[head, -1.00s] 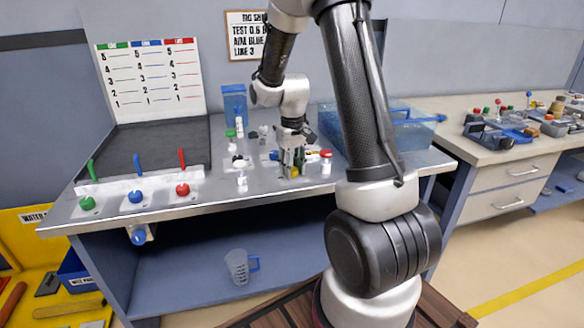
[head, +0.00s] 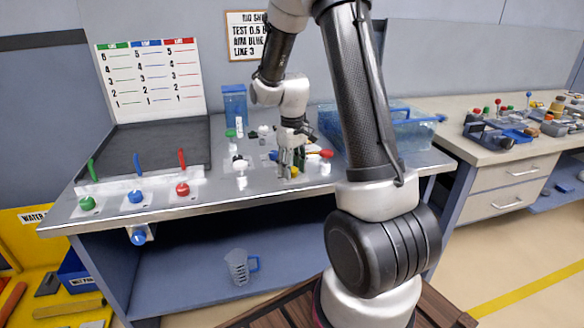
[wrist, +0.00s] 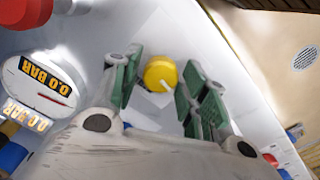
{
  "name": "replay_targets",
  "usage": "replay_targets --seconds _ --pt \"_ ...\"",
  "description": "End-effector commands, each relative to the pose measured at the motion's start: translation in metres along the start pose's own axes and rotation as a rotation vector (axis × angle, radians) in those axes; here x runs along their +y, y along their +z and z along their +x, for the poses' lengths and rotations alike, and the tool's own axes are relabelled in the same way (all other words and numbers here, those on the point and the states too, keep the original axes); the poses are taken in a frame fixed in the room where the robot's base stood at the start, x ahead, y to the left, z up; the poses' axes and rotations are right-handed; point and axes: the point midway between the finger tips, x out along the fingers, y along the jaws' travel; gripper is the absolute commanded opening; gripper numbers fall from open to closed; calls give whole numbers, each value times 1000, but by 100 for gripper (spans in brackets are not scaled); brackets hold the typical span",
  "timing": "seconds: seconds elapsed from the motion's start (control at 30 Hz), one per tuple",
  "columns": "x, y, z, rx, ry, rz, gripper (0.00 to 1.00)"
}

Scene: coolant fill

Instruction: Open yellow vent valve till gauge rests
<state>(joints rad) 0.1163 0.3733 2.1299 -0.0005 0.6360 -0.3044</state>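The yellow vent valve knob (wrist: 160,73) sits between the fingertips of my gripper (wrist: 163,68) in the wrist view. My gripper is open, with a gap between the knob and the green pads on each side. In the head view my gripper (head: 292,160) is low over the bench, with the yellow knob (head: 294,171) partly hidden behind a finger. A round white gauge (wrist: 42,84) at the left of the wrist view has a label reading "0.0 BAR" in yellow and a red needle.
A red knob (head: 326,154) stands right of my gripper and a white fitting (head: 241,165) stands left. Green, blue and red levers (head: 137,165) line the bench's left front. A blue-rimmed clear tank (head: 415,125) is at the right. A measuring jug (head: 238,267) is on the lower shelf.

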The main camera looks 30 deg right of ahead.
Motion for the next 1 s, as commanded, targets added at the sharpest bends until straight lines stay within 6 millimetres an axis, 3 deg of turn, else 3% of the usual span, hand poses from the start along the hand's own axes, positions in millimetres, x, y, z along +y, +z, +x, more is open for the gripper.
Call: replay_targets --seconds 0.3,0.43,0.8,1.0 --pt "0 0 0 -2 -1 1 55" --pt "0 0 -9 2 0 1 55" --pt "0 -1 -86 4 1 1 55" --pt "0 0 -114 1 0 0 55"
